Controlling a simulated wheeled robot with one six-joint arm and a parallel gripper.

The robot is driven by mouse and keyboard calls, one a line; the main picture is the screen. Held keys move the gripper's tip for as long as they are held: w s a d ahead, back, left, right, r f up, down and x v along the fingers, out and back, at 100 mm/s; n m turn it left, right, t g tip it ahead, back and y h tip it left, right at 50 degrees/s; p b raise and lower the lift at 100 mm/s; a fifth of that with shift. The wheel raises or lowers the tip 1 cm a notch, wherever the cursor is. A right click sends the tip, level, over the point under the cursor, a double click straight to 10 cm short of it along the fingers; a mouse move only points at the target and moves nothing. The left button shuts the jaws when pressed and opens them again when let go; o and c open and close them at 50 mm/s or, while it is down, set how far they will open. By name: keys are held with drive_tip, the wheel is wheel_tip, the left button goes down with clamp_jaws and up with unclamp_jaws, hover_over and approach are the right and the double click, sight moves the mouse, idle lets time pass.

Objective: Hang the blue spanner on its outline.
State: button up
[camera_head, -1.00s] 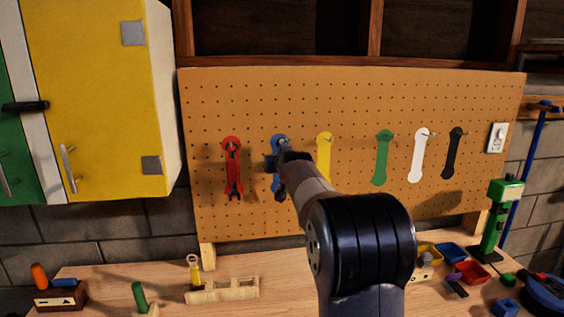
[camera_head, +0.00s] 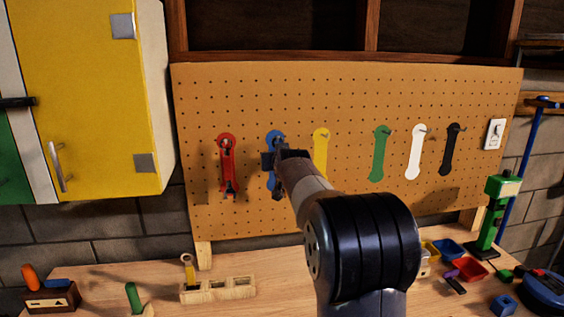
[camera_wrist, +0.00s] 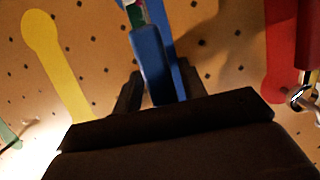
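The blue spanner (camera_wrist: 152,62) shows in the wrist view between the two fingers of my gripper (camera_wrist: 158,92), which look closed on its sides. Its far end runs out of the top of that view. The blue outline (camera_wrist: 168,25) is right behind the spanner on the board, and the two overlap; I cannot tell if they touch. In the head view the blue outline (camera_head: 275,136) shows its top above my gripper (camera_head: 272,161), and my arm and gripper hide most of the spanner. I cannot see whether the spanner is on the peg.
The pegboard (camera_head: 350,90) has a red spanner (camera_head: 227,165) hanging left of the blue outline. Yellow (camera_head: 320,150), green (camera_head: 381,155), white (camera_head: 415,155) and black (camera_head: 450,150) outlines are to the right. A workbench (camera_head: 110,270) with a wooden holder (camera_head: 220,289) is below.

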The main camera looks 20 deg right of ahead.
drive_tip(key=b+v, duration=0.3)
drive_tip(key=v, duration=0.7)
drive_tip(key=shift+s+a, duration=0.15)
drive_tip(key=shift+s, duration=0.25)
drive_tip(key=shift+w+r, duration=0.1)
drive_tip(key=p+x, duration=0.3)
drive_tip(key=x, duration=0.8)
drive_tip(key=shift+a, duration=0.1)
